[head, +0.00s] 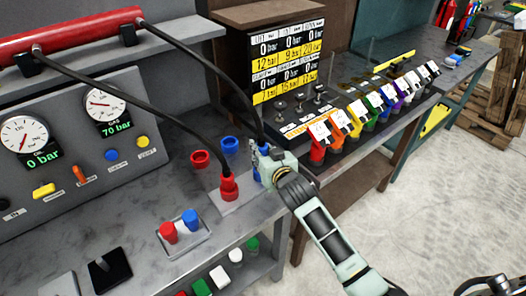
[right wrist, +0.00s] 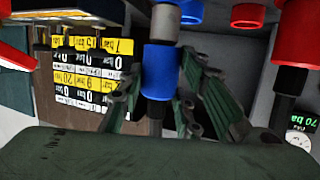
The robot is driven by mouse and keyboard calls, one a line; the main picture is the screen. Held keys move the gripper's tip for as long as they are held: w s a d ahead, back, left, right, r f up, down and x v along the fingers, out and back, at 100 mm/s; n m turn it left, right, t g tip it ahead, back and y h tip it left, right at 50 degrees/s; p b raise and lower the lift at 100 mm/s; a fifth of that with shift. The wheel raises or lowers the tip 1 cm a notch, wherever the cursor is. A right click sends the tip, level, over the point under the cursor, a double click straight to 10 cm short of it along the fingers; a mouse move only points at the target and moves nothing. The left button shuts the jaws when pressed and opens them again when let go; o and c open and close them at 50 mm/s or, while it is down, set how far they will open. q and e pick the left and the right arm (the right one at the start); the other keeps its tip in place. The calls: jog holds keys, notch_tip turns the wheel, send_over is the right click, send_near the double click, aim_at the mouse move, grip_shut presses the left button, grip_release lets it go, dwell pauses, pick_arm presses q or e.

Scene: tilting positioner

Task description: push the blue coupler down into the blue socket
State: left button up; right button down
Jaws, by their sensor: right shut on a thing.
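My right gripper (head: 268,164) is shut on the blue coupler (right wrist: 160,72), which hangs on a black hose. In the right wrist view the coupler sits between the fingers, with its bare metal nose (right wrist: 164,20) showing past its blue body. In the head view a blue part (head: 256,176) shows beside the fingers, over the grey plate. I cannot tell whether it is the blue socket or the coupler's lower end. The gripper hides most of that spot, and the nose's seating is not visible.
A red coupler (head: 229,187) on its hose stands close left of the gripper. A red cup (head: 200,159) and a blue cup (head: 230,145) stand behind. A tray (head: 184,244) with red and blue caps lies nearer. A display board (head: 287,60) stands behind right.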

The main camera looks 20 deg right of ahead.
jog(key=shift+f+b, duration=1.75)
jog(key=shift+f, duration=0.8)
jog(key=c, duration=1.2)
grip_release()
jog(key=shift+f, duration=0.1)
jog(key=shift+s, duration=0.1)
jog(key=v, duration=1.2)
